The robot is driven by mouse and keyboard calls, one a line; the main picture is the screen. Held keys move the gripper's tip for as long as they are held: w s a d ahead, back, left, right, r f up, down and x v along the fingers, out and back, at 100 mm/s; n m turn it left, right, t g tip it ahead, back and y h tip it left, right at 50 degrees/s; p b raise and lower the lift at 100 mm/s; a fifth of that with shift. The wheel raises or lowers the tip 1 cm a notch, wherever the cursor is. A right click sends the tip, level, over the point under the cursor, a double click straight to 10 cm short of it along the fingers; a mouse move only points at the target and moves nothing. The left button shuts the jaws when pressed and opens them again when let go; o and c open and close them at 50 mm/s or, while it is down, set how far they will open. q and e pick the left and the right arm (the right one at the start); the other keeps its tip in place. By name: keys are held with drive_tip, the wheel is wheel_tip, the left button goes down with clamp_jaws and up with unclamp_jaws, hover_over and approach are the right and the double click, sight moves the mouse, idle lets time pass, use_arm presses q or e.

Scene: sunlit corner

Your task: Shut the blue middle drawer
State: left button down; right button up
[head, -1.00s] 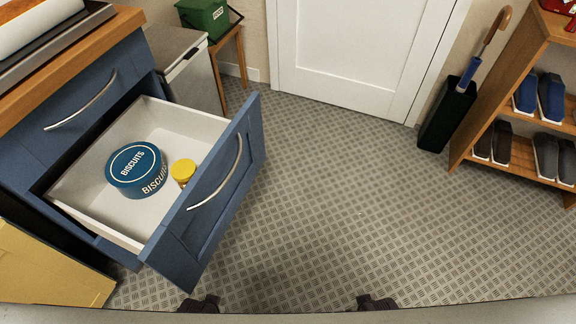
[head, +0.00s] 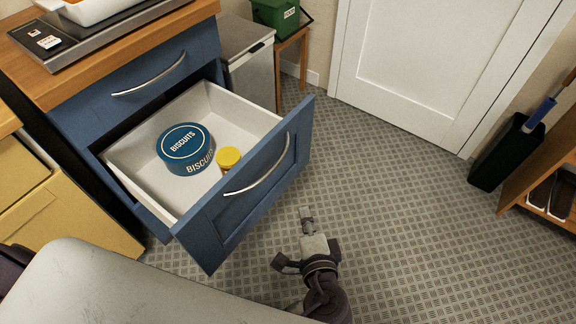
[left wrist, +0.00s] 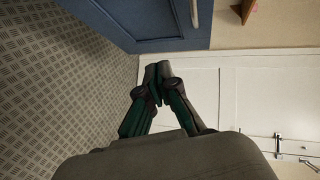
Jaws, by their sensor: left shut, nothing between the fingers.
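The blue middle drawer (head: 225,220) stands pulled out below a closed blue top drawer. It has a curved metal handle (head: 257,178) and a white inside. A blue biscuit tin (head: 185,146) and a small yellow-lidded jar (head: 229,158) stand in it. My left gripper (head: 306,212) is shut and empty in front of the drawer, to the right of its front panel in the head view, apart from it. In the left wrist view my shut fingers (left wrist: 157,70) point toward the white door, with a blue panel (left wrist: 140,18) and metal handle above. My right gripper is not in view.
The patterned floor (head: 400,220) is clear to the right of the drawer. A white door (head: 420,70) is behind, with a black umbrella stand (head: 500,155) and a shoe shelf (head: 545,180) at right. A yellow cabinet (head: 70,215) stands at left.

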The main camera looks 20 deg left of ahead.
use_arm(q)
wheel_tip(320, 180, up, 5)
drive_tip(key=t, duration=0.2)
drive_tip(key=y, duration=0.1)
approach(283, 157)
drive_tip(key=w+d, duration=0.1)
drive_tip(key=w, duration=0.4)
drive_tip(key=a, duration=0.2)
drive_tip(key=w+a, duration=0.1)
drive_tip(key=shift+w+a+f, duration=0.1)
drive_tip(key=shift+w+f, duration=0.05)
drive_tip(key=shift+f, duration=0.15)
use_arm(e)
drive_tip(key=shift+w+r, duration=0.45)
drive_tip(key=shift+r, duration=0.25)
use_arm(q)
drive_tip(key=shift+a, duration=0.15)
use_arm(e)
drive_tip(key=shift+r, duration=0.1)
